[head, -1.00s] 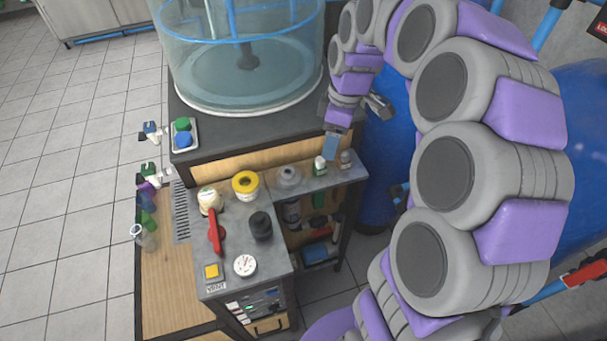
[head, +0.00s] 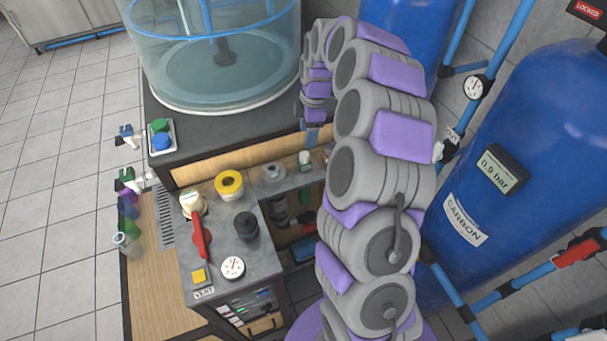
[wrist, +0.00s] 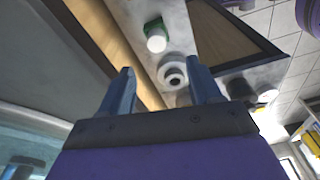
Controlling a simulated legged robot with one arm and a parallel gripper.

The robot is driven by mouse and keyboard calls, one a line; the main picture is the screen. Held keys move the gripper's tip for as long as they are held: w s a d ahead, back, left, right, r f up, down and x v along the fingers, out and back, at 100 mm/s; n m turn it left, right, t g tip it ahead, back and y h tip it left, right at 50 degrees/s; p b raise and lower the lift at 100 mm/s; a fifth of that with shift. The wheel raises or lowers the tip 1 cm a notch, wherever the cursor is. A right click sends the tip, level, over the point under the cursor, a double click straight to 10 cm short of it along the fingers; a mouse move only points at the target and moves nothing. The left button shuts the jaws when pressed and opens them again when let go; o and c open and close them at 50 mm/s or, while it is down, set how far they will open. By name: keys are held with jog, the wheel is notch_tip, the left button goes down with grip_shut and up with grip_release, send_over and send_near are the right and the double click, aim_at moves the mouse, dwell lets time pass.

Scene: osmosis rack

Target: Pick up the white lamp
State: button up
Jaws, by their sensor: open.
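I cannot single out a white lamp with certainty. A round whitish piece with a dark centre (wrist: 172,74) shows between and beyond my fingertips in the wrist view; it looks like the pale round piece (head: 273,172) on the narrow shelf in the head view. In the head view my gripper (head: 312,136) is above the shelf's back edge, partly hidden by my arm.
A large clear tank (head: 222,75) stands behind the shelf. A yellow ring-shaped piece (head: 229,184), a red lever (head: 201,238), a black knob (head: 246,226) and a gauge (head: 233,267) crowd the cabinet top. Blue tanks (head: 530,190) and pipes stand at right.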

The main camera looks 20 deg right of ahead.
aim_at(305, 154)
jog(key=f, duration=0.3)
jog(key=f+b, duration=0.1)
jog(key=f, duration=0.2)
jog(key=f+b, duration=0.1)
jog(key=f, duration=0.2)
jog(key=shift+w+a+f, duration=0.3)
jog(key=shift+r, duration=0.1)
jog(key=c, duration=0.9)
notch_tip(305, 154, up, 28)
jog(key=p, duration=0.4)
jog(key=shift+p, duration=0.4)
